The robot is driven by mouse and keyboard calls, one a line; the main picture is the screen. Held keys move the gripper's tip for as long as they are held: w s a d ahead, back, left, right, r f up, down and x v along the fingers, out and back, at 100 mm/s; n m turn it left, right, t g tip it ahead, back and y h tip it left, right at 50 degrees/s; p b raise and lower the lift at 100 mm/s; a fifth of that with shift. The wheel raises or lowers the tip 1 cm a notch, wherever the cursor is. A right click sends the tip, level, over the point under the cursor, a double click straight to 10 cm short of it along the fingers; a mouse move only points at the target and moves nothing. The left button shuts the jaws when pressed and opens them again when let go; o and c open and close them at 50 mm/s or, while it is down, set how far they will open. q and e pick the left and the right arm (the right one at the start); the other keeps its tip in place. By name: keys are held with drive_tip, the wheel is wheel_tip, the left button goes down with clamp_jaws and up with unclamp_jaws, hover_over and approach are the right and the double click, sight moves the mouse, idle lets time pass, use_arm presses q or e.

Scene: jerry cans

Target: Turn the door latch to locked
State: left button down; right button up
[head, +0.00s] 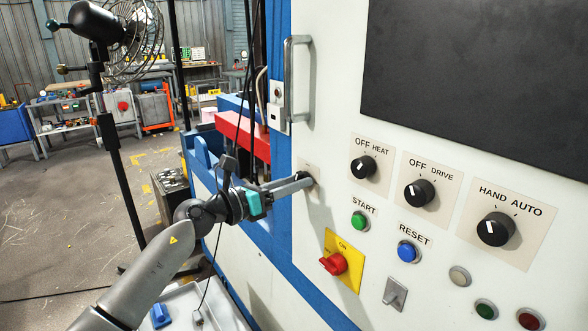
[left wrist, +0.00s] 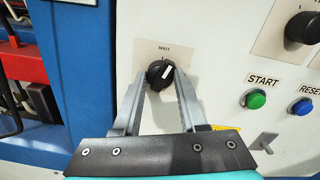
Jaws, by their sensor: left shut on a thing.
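My left gripper (head: 305,182) reaches in from the left and is shut on a small black knob (left wrist: 158,77) on the white cabinet panel. In the left wrist view the two fingers of the left gripper (left wrist: 159,85) lie on either side of the knob. The knob's white pointer mark tilts up and slightly right. In the head view the knob is mostly hidden by the fingers. A silver lever (head: 395,293) sits lower on the panel; it also shows in the left wrist view (left wrist: 264,143). My right gripper is not in view.
Right of the gripper are HEAT (head: 363,168), DRIVE (head: 419,193) and HAND AUTO (head: 496,229) knobs, a green START button (head: 359,221), a blue RESET button (head: 407,251) and a red switch (head: 334,264). A door handle (head: 296,78) stands above. A fan (head: 132,38) stands left.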

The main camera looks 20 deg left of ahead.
use_arm(q)
drive_tip(key=shift+f+n+p, duration=0.15)
drive_tip(key=shift+n+p, duration=1.4)
drive_tip(key=shift+n, duration=0.35)
drive_tip(key=c, duration=0.9)
unclamp_jaws()
drive_tip(key=o, duration=0.3)
drive_tip(key=shift+s+a, duration=0.1)
drive_tip(key=shift+o, duration=0.8)
drive_tip(key=b+v, duration=0.2)
drive_tip(key=v, duration=1.3)
